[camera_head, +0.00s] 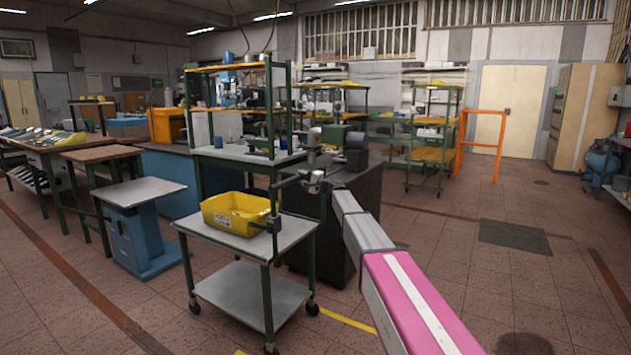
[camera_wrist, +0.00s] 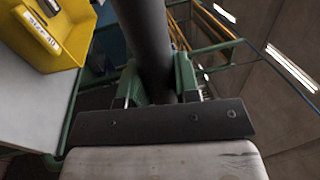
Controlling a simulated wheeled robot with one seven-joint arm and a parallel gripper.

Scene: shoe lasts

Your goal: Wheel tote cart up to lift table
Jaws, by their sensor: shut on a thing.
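The tote cart (camera_head: 248,240) has a grey top, a lower shelf, dark green legs and castors. A yellow tote (camera_head: 236,212) with a white label stands on its top; the tote also shows in the wrist view (camera_wrist: 62,50). My gripper (camera_head: 313,181) is at the cart's right side, at the dark handle (camera_head: 274,202). In the wrist view, its green fingers are shut on a dark round bar (camera_wrist: 148,40), the handle. The lift table (camera_head: 140,192), with a grey top on a blue base, stands left of the cart, with a floor gap between them.
A brown-topped table (camera_head: 103,152) stands left of the lift table. A green-framed shelf bench (camera_head: 240,158) and a dark cabinet (camera_head: 345,235) stand close behind the cart. Open tiled floor lies in front and at the right, with a dark mat (camera_head: 514,237) and an orange frame (camera_head: 483,142) farther back.

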